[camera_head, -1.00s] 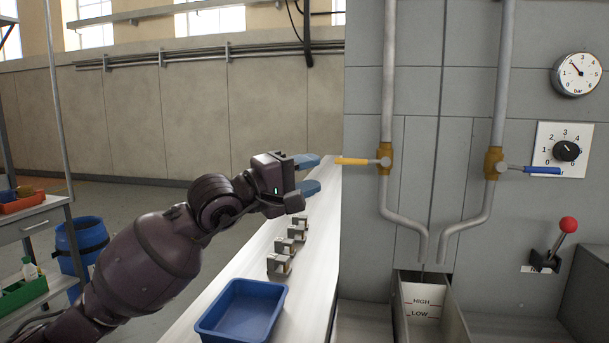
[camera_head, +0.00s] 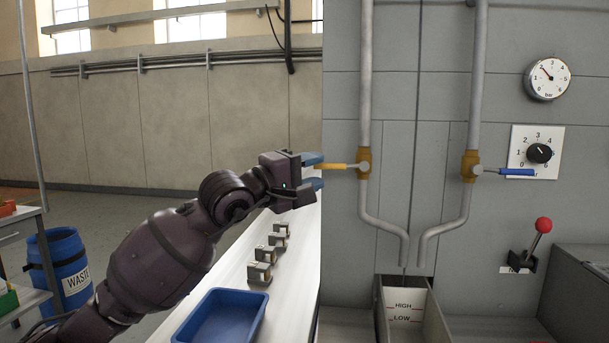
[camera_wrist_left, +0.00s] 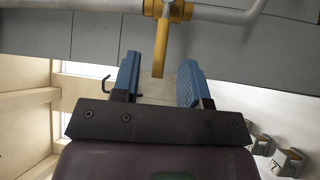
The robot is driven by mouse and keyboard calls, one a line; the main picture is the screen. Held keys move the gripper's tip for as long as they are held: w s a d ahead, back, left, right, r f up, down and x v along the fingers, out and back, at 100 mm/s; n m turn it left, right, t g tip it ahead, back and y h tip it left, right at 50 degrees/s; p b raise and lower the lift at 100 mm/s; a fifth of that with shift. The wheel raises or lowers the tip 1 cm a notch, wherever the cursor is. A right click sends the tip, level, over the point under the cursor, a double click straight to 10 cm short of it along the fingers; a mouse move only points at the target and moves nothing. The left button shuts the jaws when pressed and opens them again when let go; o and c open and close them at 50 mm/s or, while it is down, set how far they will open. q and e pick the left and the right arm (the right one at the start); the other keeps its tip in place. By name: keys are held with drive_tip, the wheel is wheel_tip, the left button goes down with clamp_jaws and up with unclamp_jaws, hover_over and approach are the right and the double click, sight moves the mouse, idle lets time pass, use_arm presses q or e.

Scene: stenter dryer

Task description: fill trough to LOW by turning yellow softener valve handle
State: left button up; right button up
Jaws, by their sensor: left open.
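The yellow softener valve handle (camera_head: 338,166) points left from its brass valve body (camera_head: 363,163) on the left pipe, about level. My left gripper (camera_head: 317,172) is open at the handle's free end. In the left wrist view the yellow handle (camera_wrist_left: 160,52) reaches between the tips of the two blue fingers (camera_wrist_left: 160,80), with a gap on both sides. The trough (camera_head: 405,311) stands below the pipe outlets, with HIGH and LOW marks on its inner wall. I see no liquid in the visible part; its bottom is hidden. My right gripper is not in view.
A blue-handled valve (camera_head: 517,172) sits on the right pipe. A pressure gauge (camera_head: 547,79), a dial (camera_head: 539,153) and a red-knobbed lever (camera_head: 543,225) are at right. A blue tray (camera_head: 222,318) and several small metal blocks (camera_head: 259,273) lie on the white table below my left arm.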

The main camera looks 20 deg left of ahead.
sight(324, 167)
use_arm(q)
drive_tip(key=shift+x, duration=1.85)
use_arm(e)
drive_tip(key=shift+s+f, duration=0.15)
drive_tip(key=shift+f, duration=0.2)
use_arm(q)
clamp_jaws()
drive_tip(key=shift+s+r+m, duration=0.1)
drive_tip(key=shift+r+m, duration=0.2)
drive_tip(key=shift+r, duration=0.2)
drive_tip(key=shift+d+r+m+g+y+p, duration=0.1)
drive_tip(key=shift+r+m+g+y+p, duration=0.5)
drive_tip(key=shift+r+m+g+p, duration=0.3)
drive_tip(key=shift+d+m+g+y, duration=0.1)
drive_tip(key=shift+m+g+y, duration=0.2)
drive_tip(key=shift+f, duration=0.2)
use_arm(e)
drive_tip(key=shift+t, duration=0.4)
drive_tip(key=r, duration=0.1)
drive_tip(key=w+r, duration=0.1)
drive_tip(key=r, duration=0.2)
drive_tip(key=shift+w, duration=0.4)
